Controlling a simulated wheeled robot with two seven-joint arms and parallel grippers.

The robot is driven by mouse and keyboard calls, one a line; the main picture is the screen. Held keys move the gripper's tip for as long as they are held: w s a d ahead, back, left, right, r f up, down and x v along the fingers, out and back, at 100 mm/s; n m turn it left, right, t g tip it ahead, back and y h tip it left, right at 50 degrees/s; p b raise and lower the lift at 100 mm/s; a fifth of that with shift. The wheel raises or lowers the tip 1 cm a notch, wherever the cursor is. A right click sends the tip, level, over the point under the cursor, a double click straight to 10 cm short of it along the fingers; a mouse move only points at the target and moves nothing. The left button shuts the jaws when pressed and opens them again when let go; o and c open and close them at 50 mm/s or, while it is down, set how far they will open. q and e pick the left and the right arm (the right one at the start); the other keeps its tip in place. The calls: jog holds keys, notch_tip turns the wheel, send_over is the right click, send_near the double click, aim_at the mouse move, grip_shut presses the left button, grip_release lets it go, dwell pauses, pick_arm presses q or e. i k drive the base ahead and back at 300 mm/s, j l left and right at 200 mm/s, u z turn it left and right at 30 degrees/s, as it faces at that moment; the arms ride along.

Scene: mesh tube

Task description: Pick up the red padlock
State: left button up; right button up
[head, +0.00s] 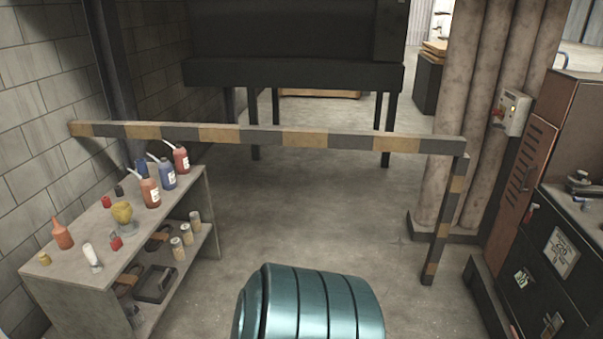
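Two small red objects stand on the top of the grey bench (75,275) at the left in the head view. One red object (116,242) is near the front edge, beside a yellow cup-like object (122,213). The other red object (106,201) is farther back, near a small dark blue object (118,190). Either could be the red padlock; they are too small to tell which. Neither of my grippers is in view.
An orange bottle (62,234), a white tube (92,256) and several spout bottles (150,193) share the bench top. Cans (178,248) stand on its lower shelf. A striped barrier (250,135) crosses behind. A dark cabinet (545,265) is at right. Floor between is open.

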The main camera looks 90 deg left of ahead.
aim_at(116, 243)
jog(key=u, duration=4.05)
jog(key=i+l+u, duration=0.4)
jog(key=i+l, duration=1.5)
